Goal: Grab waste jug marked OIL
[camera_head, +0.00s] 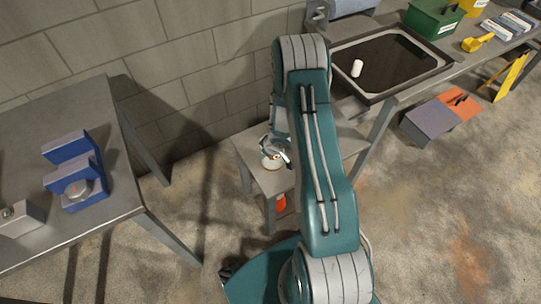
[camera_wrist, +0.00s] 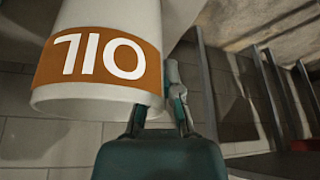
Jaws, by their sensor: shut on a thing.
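The waste jug (camera_wrist: 105,25) is white with an orange-brown band (camera_wrist: 95,60) that reads OIL, upside down in the wrist view. It fills the upper left of that view, close to my gripper (camera_wrist: 160,105). In the head view the jug (camera_head: 270,164) is a small pale shape at the small grey table, partly covered by my gripper (camera_head: 275,150). My gripper is shut on the jug. The fingers' far sides and the exact contact are hidden, and I cannot tell whether the jug touches the tabletop.
The small grey table (camera_head: 246,150) stands near the wall, with an orange item (camera_head: 281,202) below. A left workbench (camera_head: 120,205) carries blue parts (camera_head: 75,170). At the right, a dark tray (camera_head: 386,62) holds a white cylinder (camera_head: 357,68). A grey and orange box (camera_head: 428,122) sits on the floor.

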